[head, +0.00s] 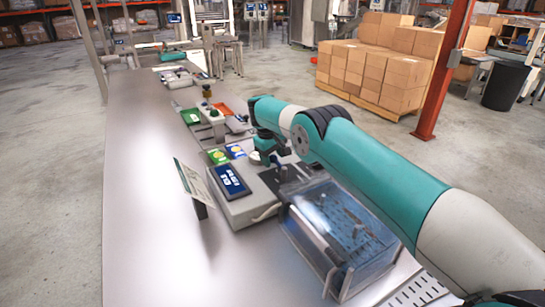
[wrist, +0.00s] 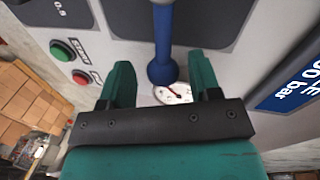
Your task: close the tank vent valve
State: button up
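A blue lever (wrist: 163,40) with a rounded knob end hangs down the middle of the wrist view, on a pale panel. I take it for the vent valve's handle; no label on it can be read. My gripper (wrist: 162,80) is open, with one teal finger on each side of the knob and visible gaps between. In the head view my gripper (head: 267,150) is over the grey unit (head: 246,208), beside the clear-lidded tank (head: 345,240).
A round gauge (wrist: 173,93) sits just below the knob. Green (wrist: 62,50) and red (wrist: 80,78) buttons are left of it, a blue display (wrist: 292,85) right. A sign (head: 193,185) stands at the unit's left. The bench's left side (head: 140,220) is clear.

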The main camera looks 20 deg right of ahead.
jog(key=shift+a, duration=0.1)
jog(key=s+a+r+p, duration=0.1)
jog(key=a+r+p, duration=0.2)
jog(key=r+p, duration=0.6)
notch_tip(320, 180, up, 8)
jog(key=shift+s+r, duration=0.1)
jog(key=shift+s, duration=0.05)
jog(key=s+a+r+n+y+b, duration=0.1)
jog(key=s+a+r+b, duration=0.1)
jog(key=s+r, duration=0.45)
jog(key=s+a+r+n+y+b, duration=0.15)
jog(key=s+r, duration=0.25)
jog(key=s, duration=0.5)
jog(key=s+a+f+y+b, duration=0.2)
jog(key=s, duration=1.4)
jog(key=s+a+f+y+b, duration=0.1)
jog(key=s+a+f+b, duration=0.1)
jog(key=s, duration=1.4)
jog(key=shift+g+y, duration=0.35)
jog(key=shift+g, duration=0.05)
